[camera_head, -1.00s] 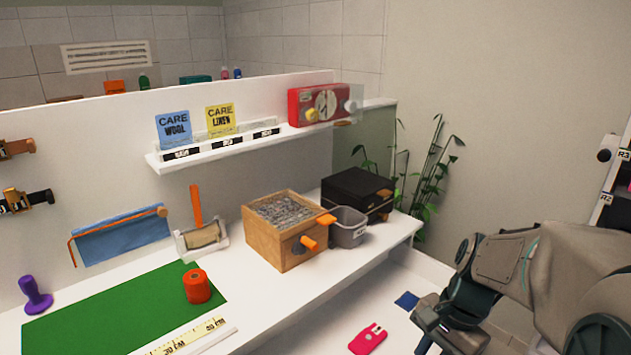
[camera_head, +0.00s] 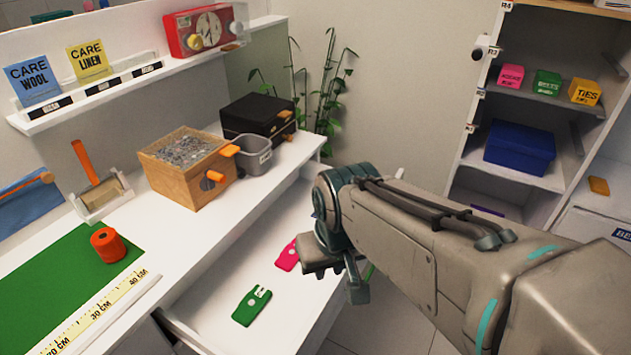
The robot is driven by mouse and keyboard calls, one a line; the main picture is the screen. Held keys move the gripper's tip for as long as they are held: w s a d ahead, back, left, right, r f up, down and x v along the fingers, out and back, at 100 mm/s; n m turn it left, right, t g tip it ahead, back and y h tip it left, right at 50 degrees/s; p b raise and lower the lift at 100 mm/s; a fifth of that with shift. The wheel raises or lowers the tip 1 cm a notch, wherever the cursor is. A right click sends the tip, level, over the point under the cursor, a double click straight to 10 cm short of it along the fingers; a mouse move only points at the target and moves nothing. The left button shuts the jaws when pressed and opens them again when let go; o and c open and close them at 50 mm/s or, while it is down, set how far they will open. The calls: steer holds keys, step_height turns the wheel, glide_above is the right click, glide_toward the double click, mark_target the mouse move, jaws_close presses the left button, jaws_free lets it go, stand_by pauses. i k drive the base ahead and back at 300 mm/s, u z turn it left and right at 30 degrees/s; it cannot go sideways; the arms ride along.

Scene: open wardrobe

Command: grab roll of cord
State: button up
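An orange-red roll (camera_head: 108,244), which looks like the roll of cord, stands upright on the green mat (camera_head: 52,290) at the left of the white worktop. My gripper (camera_head: 338,282) is at the end of my arm in the middle of the picture, pointing down over the right side of the open drawer. It is far to the right of the roll and apart from it. My wrist and the viewing angle partly hide the fingers, so their opening is unclear. I see nothing held in them.
A wooden box (camera_head: 185,172), a grey bin (camera_head: 254,154) and a black box (camera_head: 262,118) stand at the worktop's back. A ruler (camera_head: 85,325) lies before the mat. The open drawer (camera_head: 215,310) holds a green card (camera_head: 251,305) and a pink one (camera_head: 288,256). Shelves (camera_head: 520,172) stand right.

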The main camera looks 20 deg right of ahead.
mark_target(108, 242)
steer(key=u, duration=3.25)
steer(key=i, duration=1.25)
steer(key=z, duration=2.9)
